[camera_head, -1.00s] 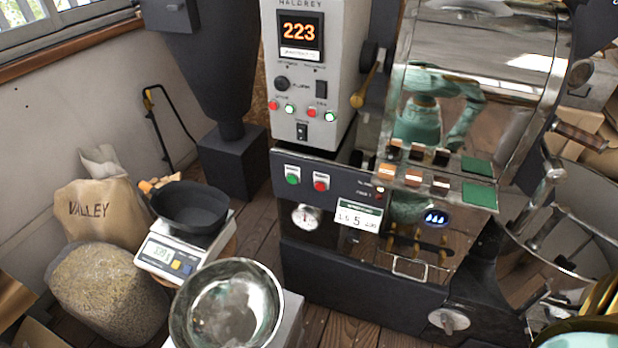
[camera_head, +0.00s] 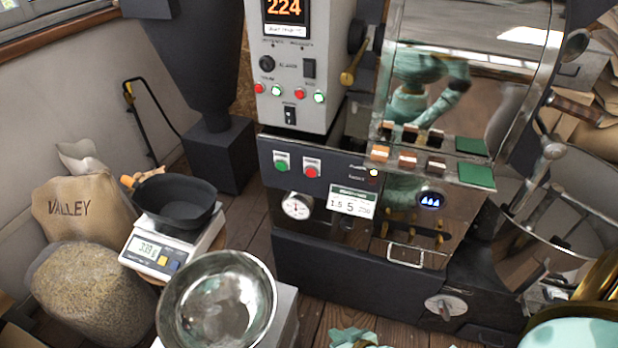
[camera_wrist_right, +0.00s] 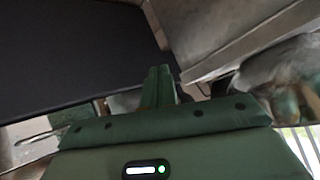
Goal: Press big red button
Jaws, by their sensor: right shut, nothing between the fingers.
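The larger red button (camera_head: 311,172) sits on a white plate on the dark lower panel of the roasting machine, right of a green button (camera_head: 281,162). Smaller red and green buttons (camera_head: 299,93) are on the grey control box above. My right gripper (camera_head: 355,338) shows at the bottom edge of the head view, below and apart from the red button, partly cut off. In the right wrist view its green fingers (camera_wrist_right: 158,88) are together and empty. The red button does not show in that view. My left gripper is not in view.
A steel bowl (camera_head: 217,308) and a scale (camera_head: 160,258) carrying a black pan (camera_head: 176,205) stand left of the machine. A metal handle (camera_head: 405,257) juts from the machine's lower front. Wooden floor (camera_head: 262,225) shows between the scale and machine.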

